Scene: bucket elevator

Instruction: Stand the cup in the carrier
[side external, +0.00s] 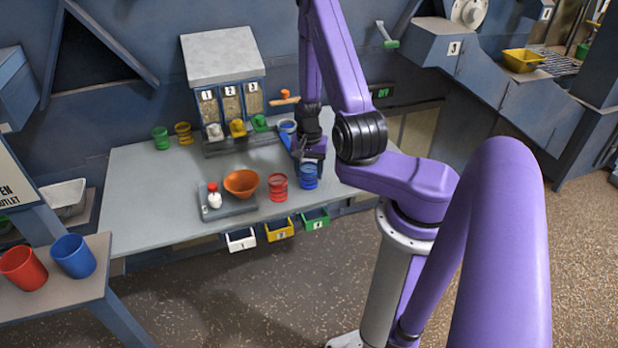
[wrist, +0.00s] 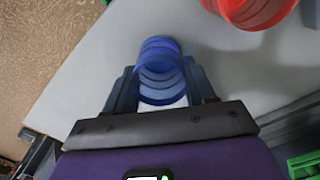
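My gripper (side external: 309,158) points down at the ridged blue cup (side external: 309,177), which stands on the grey table. In the wrist view, the fingers of my gripper (wrist: 159,75) lie on either side of this blue cup (wrist: 160,50). The gaps are too small to tell whether they touch it. A ridged red cup (side external: 278,188) stands to its left and shows at the top of the wrist view (wrist: 250,9). I cannot tell which thing is the carrier.
Plain red (side external: 23,268) and blue (side external: 74,256) cups stand on the left ledge. Green (side external: 160,138) and yellow (side external: 183,133) cups stand at the back. A numbered dispenser (side external: 223,58) rises behind the table. Bins (side external: 279,229) hang at its front edge. The left tabletop is clear.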

